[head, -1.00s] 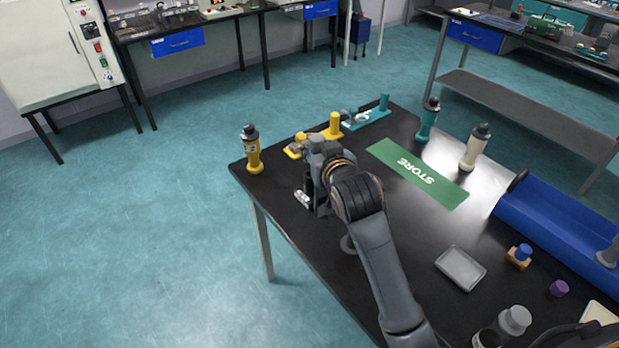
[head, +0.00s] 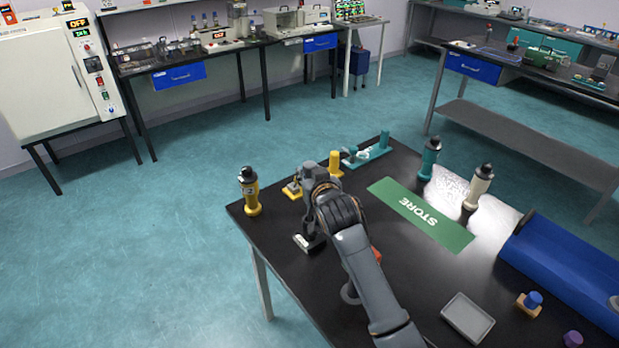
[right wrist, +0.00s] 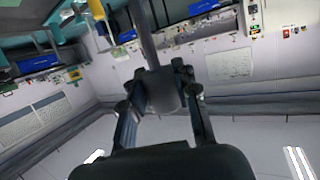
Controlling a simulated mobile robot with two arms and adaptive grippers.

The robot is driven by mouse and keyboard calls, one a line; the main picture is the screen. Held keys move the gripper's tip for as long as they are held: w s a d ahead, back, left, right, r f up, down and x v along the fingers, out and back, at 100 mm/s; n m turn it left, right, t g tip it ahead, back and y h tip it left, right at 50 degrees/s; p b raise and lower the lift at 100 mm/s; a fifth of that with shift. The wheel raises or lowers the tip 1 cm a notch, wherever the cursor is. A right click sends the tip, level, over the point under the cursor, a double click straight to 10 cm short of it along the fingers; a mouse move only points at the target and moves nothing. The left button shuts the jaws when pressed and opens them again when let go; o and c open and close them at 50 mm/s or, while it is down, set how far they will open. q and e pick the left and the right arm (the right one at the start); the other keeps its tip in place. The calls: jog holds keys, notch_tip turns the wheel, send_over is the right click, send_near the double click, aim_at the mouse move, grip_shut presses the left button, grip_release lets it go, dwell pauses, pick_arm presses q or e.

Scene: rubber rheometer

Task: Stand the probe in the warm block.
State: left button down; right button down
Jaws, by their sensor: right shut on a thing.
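My right gripper (right wrist: 160,100) is shut on a grey cylinder with a long rod, which I take to be the probe (right wrist: 163,90); its rod runs up out of the right wrist view. In the head view the right gripper (head: 316,188) is over the far-left part of the black table, seen from behind. Its fingers and the held piece are mostly hidden there by my arm. A small dark block with a light top (head: 308,243) sits on the table just below the gripper in the picture. I cannot tell whether it is the warm block. My left gripper is not in view.
A yellow bottle (head: 249,190) stands at the left corner, near a yellow stand (head: 336,164) and a teal stand (head: 368,154). Teal (head: 429,158) and cream (head: 478,188) bottles stand beyond the green STORE mat (head: 420,215). A blue trough (head: 565,265) and grey tray (head: 467,317) lie right.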

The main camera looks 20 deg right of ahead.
jog(key=shift+f, duration=0.65)
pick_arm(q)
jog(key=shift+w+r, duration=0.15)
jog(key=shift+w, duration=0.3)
pick_arm(e)
jog(key=shift+f, duration=0.2)
jog(key=c, duration=1)
grip_release()
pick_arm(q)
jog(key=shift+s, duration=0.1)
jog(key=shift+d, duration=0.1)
